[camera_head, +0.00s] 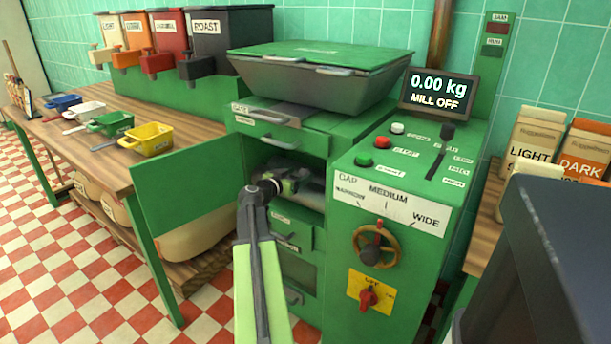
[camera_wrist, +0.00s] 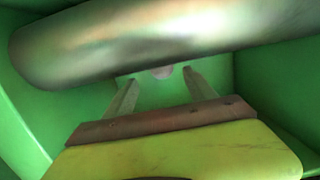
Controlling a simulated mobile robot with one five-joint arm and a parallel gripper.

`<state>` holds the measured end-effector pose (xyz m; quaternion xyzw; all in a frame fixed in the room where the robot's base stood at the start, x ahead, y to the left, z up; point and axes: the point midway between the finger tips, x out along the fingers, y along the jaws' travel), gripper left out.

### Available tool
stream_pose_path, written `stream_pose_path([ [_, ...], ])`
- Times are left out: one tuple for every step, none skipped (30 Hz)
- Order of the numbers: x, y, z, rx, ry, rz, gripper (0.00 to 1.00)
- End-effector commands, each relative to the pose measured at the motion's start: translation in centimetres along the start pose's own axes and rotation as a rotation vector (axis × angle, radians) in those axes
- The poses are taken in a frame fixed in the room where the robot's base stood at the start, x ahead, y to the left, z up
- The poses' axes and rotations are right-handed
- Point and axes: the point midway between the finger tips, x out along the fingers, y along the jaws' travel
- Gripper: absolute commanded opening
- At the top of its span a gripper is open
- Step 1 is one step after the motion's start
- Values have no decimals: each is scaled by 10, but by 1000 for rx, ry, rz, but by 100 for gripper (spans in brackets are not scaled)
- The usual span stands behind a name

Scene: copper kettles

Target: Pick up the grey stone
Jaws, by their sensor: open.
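My gripper (camera_wrist: 160,80) reaches into the open green compartment of the mill, below a thick metal roller (camera_wrist: 150,40). Its two fingers are apart. A small pale grey-pink rounded thing, which looks like the grey stone (camera_wrist: 162,72), shows beyond the fingers, between their tips in the wrist view. Its upper part is hidden by the roller, and I cannot tell how far it is from the tips. In the head view my gripper (camera_head: 300,182) is inside the dark opening, and the stone cannot be made out there.
The compartment's green door (camera_head: 190,195) stands open to the left. Green walls close in both sides of my gripper, with the roller overhead. A drawer (camera_head: 285,228) lies below the opening. The control panel (camera_head: 410,155) is at right. A wooden table (camera_head: 85,150) holds several coloured scoops.

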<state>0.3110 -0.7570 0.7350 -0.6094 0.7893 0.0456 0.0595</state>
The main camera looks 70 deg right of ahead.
Motion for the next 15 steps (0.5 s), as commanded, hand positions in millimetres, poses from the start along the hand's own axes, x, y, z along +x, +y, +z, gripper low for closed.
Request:
stream_pose_path([
  [1, 0, 0, 0, 0, 0, 64],
  [3, 0, 0, 0, 0, 0, 64],
  [6, -1, 1, 0, 0, 1, 64],
  [10, -2, 2, 0, 0, 1, 64],
  [14, -2, 2, 0, 0, 2, 64],
  [22, -4, 3, 0, 0, 3, 64],
  [27, -5, 4, 0, 0, 3, 64],
  [33, -6, 4, 0, 0, 3, 64],
  [40, -6, 4, 0, 0, 3, 64],
  [45, -6, 4, 0, 0, 2, 64],
  [49, -5, 3, 0, 0, 3, 64],
  [52, -5, 3, 0, 0, 3, 64],
  [53, -5, 3, 0, 0, 2, 64],
  [53, -4, 3, -1, 0, 2, 64],
  [52, -4, 2, -1, 0, 2, 64],
])
